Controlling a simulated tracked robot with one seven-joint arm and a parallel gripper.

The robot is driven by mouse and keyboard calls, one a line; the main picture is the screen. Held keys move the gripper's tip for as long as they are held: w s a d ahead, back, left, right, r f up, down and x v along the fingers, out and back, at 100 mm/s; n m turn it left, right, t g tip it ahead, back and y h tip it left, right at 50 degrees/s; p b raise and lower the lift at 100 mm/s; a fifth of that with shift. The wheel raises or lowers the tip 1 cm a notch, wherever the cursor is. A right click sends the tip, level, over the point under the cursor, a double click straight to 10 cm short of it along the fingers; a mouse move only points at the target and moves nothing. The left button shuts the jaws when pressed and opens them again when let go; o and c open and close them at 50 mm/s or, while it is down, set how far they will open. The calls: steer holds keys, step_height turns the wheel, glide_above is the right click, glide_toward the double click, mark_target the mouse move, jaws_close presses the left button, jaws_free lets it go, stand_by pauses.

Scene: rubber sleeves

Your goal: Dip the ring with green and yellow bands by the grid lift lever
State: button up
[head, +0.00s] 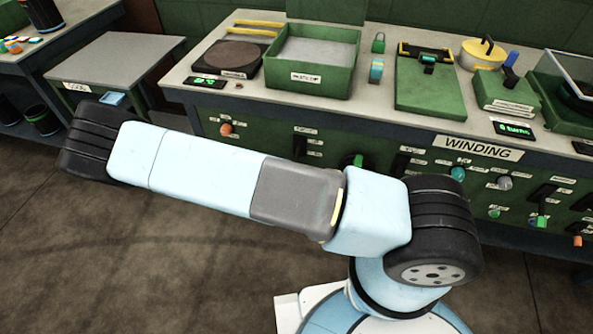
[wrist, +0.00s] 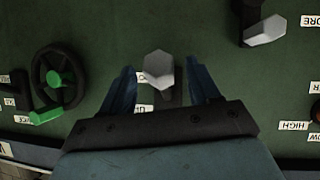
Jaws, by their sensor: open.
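In the wrist view my gripper (wrist: 161,68) is open. Its two dark blue fingers stand on either side of a lever with a pale grey hexagonal knob (wrist: 158,68) on a green panel. I cannot tell whether they touch it. The lever's label is mostly hidden, so I cannot read whether it is the grid lift lever. My gripper does not show in the head view.
In the wrist view a handwheel with a green handle (wrist: 55,80) is left, and another grey-knobbed lever (wrist: 264,32) is upper right. The WINDING bench (head: 477,148) has several knobs and levers along its front. A grey side table (head: 115,58) stands left. Open floor lies in front.

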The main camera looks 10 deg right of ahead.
steer(key=v, duration=1)
steer(key=shift+s, duration=0.1)
stand_by(0.3)
